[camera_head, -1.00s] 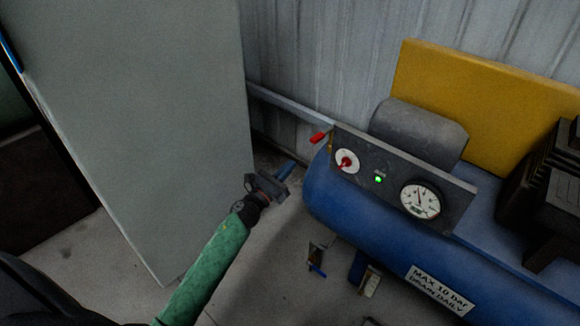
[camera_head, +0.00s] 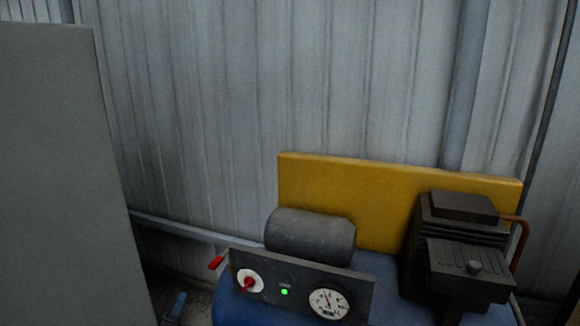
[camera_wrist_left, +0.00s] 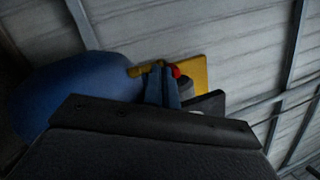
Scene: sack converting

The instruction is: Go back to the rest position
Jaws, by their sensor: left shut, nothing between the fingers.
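My left gripper (camera_head: 176,306) shows only as blue fingertips at the bottom edge of the head view, left of the compressor's control panel (camera_head: 300,284). In the left wrist view its fingers (camera_wrist_left: 161,84) are together, with nothing between them. The panel carries a red rotary knob (camera_head: 248,284), a lit green lamp (camera_head: 284,292) and a round gauge (camera_head: 328,303). A red lever (camera_head: 216,262) sticks out at the panel's left end. My fingers appear apart from all of these. My right gripper is in neither view.
The blue compressor tank (camera_head: 228,308) also shows in the left wrist view (camera_wrist_left: 70,90). A grey motor (camera_head: 310,236), a dark pump block (camera_head: 462,250) and a yellow guard (camera_head: 345,195) sit above it. A grey cabinet (camera_head: 60,170) stands left; corrugated wall (camera_head: 250,90) is behind.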

